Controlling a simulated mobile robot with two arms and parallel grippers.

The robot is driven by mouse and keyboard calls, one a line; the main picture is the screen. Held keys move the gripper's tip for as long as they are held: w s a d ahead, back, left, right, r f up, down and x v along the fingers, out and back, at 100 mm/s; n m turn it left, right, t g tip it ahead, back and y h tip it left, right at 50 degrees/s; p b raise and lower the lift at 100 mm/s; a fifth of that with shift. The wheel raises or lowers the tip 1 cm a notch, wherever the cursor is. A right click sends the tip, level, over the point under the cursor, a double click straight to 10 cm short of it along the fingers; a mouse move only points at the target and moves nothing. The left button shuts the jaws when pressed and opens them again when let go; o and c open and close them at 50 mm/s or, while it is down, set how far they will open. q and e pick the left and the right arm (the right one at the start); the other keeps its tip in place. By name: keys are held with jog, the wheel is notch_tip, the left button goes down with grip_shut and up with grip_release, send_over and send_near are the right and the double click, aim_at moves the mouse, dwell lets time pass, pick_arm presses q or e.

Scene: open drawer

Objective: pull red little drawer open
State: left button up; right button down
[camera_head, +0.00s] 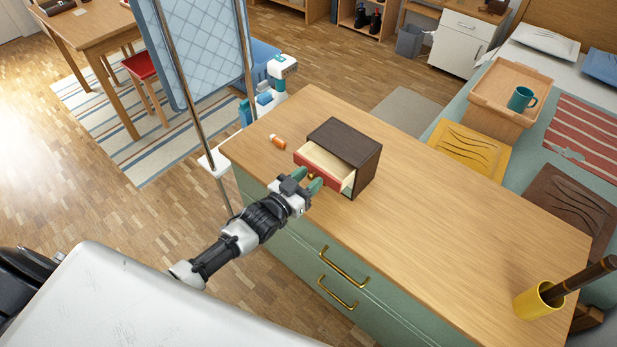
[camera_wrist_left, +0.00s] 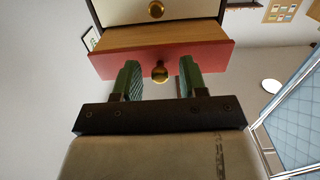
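The red little drawer (camera_head: 325,170) sticks out of a small dark brown cabinet (camera_head: 345,142) on the wooden dresser top. Its pale inside shows in the head view. My left gripper (camera_head: 315,182) is at the drawer front. In the wrist view the left gripper's two green fingers (camera_wrist_left: 160,80) stand apart, one on each side of the knob, with a gap visible on both sides. My right gripper is in neither view.
A yellow cup (camera_head: 537,301) with dark sticks stands at the right end. The top between is clear. A second, cream front (camera_wrist_left: 120,12) with a knob shows in the wrist view.

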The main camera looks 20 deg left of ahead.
pick_arm(q)
jog(key=b+v, duration=0.1)
jog(key=v, duration=0.9)
jog(key=shift+s, duration=0.4)
jog(key=shift+a, duration=0.1)
jog(key=s+a+f+n+g+y, duration=0.1)
jog(key=s+f+g+y, duration=0.15)
jog(key=f, duration=0.55)
jog(key=s+a+f+g+y, duration=0.15)
jog(key=s+f, duration=0.25)
jog(key=f, duration=0.4)
jog(key=s+a+f+n+g+y, duration=0.1)
jog(key=s+a+f+g, duration=0.15)
jog(key=f, duration=0.65)
jog(key=s+d+f+g, duration=0.1)
jog(key=s+f+g, duration=0.2)
jog(key=s, duration=0.6)
jog(key=s+d+f+g+y, duration=0.1)
jog(key=s+d+f+g, duration=0.1)
jog(key=s+f, duration=0.5)
jog(key=s+d+f+g, duration=0.1)
jog(key=s+f+g, duration=0.3)
jog(key=s, duration=0.7)
jog(key=shift+d+f, duration=0.2)
jog(key=shift+f, duration=0.55)
